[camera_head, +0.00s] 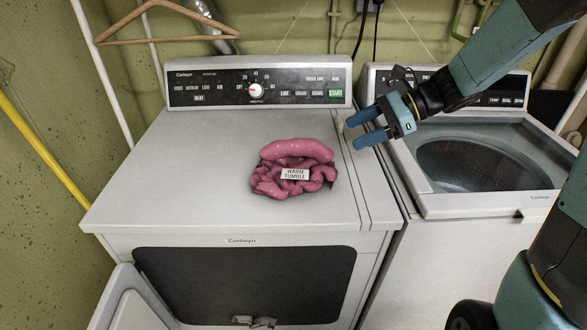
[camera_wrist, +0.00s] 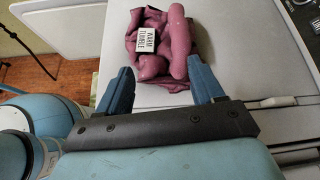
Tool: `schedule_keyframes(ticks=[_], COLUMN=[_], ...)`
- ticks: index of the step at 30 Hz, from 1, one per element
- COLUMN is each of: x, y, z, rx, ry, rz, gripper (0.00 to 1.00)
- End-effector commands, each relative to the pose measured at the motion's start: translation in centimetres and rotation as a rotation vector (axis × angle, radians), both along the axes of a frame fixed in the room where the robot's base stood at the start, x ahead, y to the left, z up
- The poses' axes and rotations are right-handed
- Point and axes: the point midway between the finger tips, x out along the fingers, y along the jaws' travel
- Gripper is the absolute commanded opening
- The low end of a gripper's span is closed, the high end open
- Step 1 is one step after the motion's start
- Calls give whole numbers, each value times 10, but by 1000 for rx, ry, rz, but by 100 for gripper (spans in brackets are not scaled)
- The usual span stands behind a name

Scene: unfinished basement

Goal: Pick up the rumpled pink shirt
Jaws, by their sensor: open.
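The rumpled pink shirt (camera_head: 292,152) lies in a bunched heap on the white top of the dryer (camera_head: 170,190), right of its middle. A white tag (camera_head: 295,174) reading "WARM TUMBLE" shows on its front. My gripper (camera_head: 359,127) is to the right of the shirt and above the dryer's right edge, apart from the shirt. Its two blue fingers are spread with nothing between them. In the wrist view the shirt (camera_wrist: 178,45) lies beyond the open fingertips (camera_wrist: 160,88), with the tag facing up.
A control panel (camera_head: 257,80) with a white dial stands behind the dryer top. The dryer's front door (camera_head: 125,300) hangs open at lower left. A wooden hanger (camera_head: 165,22) hangs at upper left. The dryer top left of the shirt is clear.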

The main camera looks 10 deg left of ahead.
Motion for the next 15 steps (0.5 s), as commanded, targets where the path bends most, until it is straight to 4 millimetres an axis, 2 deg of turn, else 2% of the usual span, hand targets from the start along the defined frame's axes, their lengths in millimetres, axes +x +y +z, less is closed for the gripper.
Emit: schedule_keyframes(ticks=[3, 7, 11, 15], x=[16, 26, 30, 27], y=[11, 18, 24, 41], z=[-10, -14, -17, -24], rx=[65, 107, 124, 126], ry=[103, 167, 192, 196], rz=[-61, -102, -117, -116], gripper=[67, 67, 67, 67])
